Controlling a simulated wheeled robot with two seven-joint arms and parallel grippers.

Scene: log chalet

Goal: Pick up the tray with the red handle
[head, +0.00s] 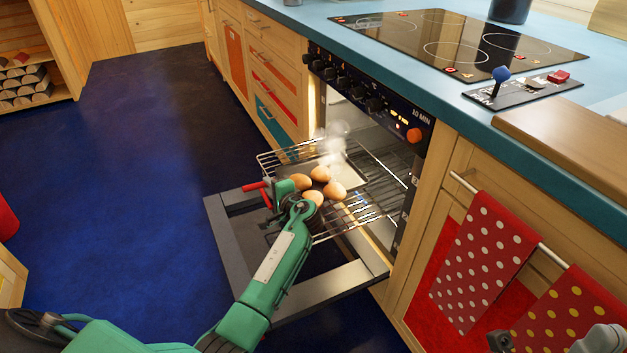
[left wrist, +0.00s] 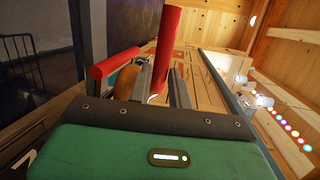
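A dark tray (head: 286,189) with several brown egg-shaped items (head: 321,174) sits on the wire rack pulled out of the oven. Its red handle (head: 257,187) shows at the tray's left side, and red bars also show in the left wrist view (left wrist: 168,45). My left gripper (head: 277,196) is at the handle side of the tray. In the left wrist view its fingers (left wrist: 162,88) stand apart, with a red bar between them and a narrow gap beside one finger. My right gripper (head: 555,342) shows only partly at the bottom right; its fingers are unclear.
The oven door (head: 325,290) is folded down below the wire rack (head: 350,212). Steam rises over the tray. A blue counter (head: 440,85) with a cooktop (head: 455,40) is above. Dotted towels (head: 482,262) hang at right. The blue floor at left is clear.

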